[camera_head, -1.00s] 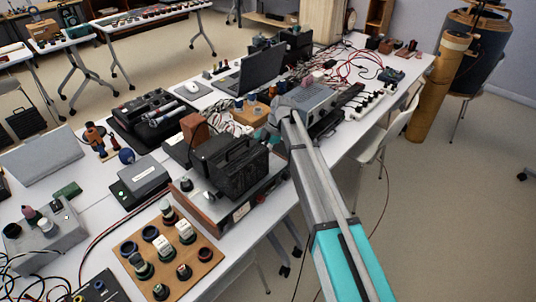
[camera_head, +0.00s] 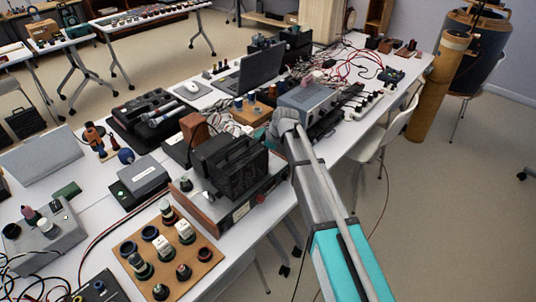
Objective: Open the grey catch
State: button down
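I cannot make out the grey catch in this view. A black ribbed case (camera_head: 232,163) with a handle on top stands on a wood-sided grey unit (camera_head: 243,208) at the table's near middle. My arm reaches in from the lower right, and its grey wrist end is just beyond and right of the black case. My gripper cannot be made out; it is hidden by the wrist and the case. Whether it touches anything does not show.
A grey metal box (camera_head: 305,98) and a laptop (camera_head: 247,75) lie beyond the wrist. A wooden board with knobs (camera_head: 207,262) is in front. A small grey box with a green light (camera_head: 140,180) is at left. White chairs (camera_head: 398,125) stand along the right side.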

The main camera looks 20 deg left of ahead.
jog(key=shift+s+d+m+t, duration=0.1)
jog(key=shift+s+m+t, duration=0.15)
jog(key=shift+m, duration=0.55)
jog(key=shift+s+d+m+t, duration=0.1)
jog(key=shift+m+t, duration=0.25)
jog(key=shift+m, duration=0.45)
jog(key=shift+a, duration=0.1)
jog(key=c, duration=0.7)
grip_release()
jog(key=shift+r, duration=0.1)
jog(key=shift+w, duration=0.2)
jog(key=shift+r, duration=0.1)
